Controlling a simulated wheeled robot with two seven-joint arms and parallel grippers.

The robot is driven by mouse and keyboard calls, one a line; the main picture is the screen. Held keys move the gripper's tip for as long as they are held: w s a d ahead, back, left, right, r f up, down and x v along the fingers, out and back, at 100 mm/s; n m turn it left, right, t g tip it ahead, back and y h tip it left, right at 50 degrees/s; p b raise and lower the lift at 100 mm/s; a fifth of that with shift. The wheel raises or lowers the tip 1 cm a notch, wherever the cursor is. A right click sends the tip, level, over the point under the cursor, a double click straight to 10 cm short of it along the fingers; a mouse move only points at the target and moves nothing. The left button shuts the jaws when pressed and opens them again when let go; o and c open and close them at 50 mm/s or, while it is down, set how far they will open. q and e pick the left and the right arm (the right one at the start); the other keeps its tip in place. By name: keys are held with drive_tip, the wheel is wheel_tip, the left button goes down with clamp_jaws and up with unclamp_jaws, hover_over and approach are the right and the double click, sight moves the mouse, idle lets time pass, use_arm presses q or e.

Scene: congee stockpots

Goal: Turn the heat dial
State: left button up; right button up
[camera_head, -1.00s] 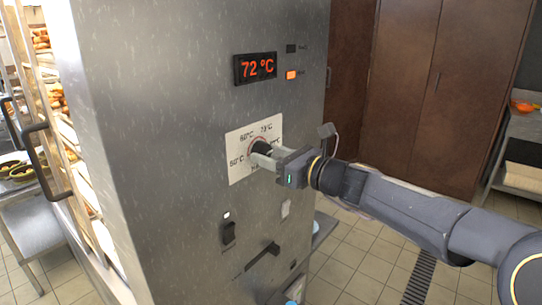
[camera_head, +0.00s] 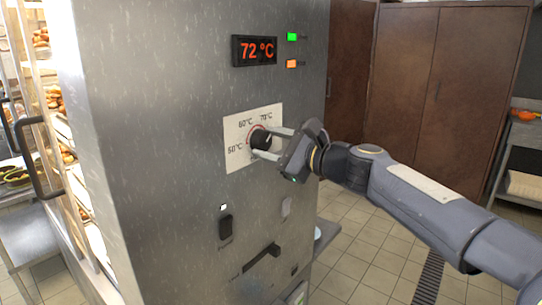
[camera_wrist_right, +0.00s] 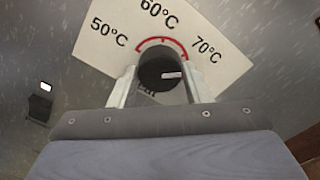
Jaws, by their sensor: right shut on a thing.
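The heat dial (camera_head: 261,138) is a round black knob on a white scale plate (camera_head: 236,135) marked 50, 60 and 70 °C, on the steel cabinet's front. My right gripper (camera_head: 266,144) has its two pale fingers either side of the dial and is shut on it, with the hand tilted. In the right wrist view the dial (camera_wrist_right: 162,74) sits between the fingers, its pale mark pointing toward the 70 °C side. A red arc rings its upper part. The display (camera_head: 255,50) reads 72 °C. My left gripper is not in view.
A green light (camera_head: 292,37) and an orange light (camera_head: 291,63) glow beside the display. A black switch (camera_head: 225,226) and a lever handle (camera_head: 262,258) are below the dial. Bread racks stand left; brown cupboards (camera_head: 440,90) stand behind. Tiled floor is open at right.

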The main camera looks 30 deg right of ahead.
drive_tip(key=shift+n+b, duration=1.25)
drive_tip(key=shift+n, duration=0.55)
drive_tip(key=o, duration=1)
drive_tip(key=v, duration=0.8)
drive_tip(key=shift+w, duration=0.1)
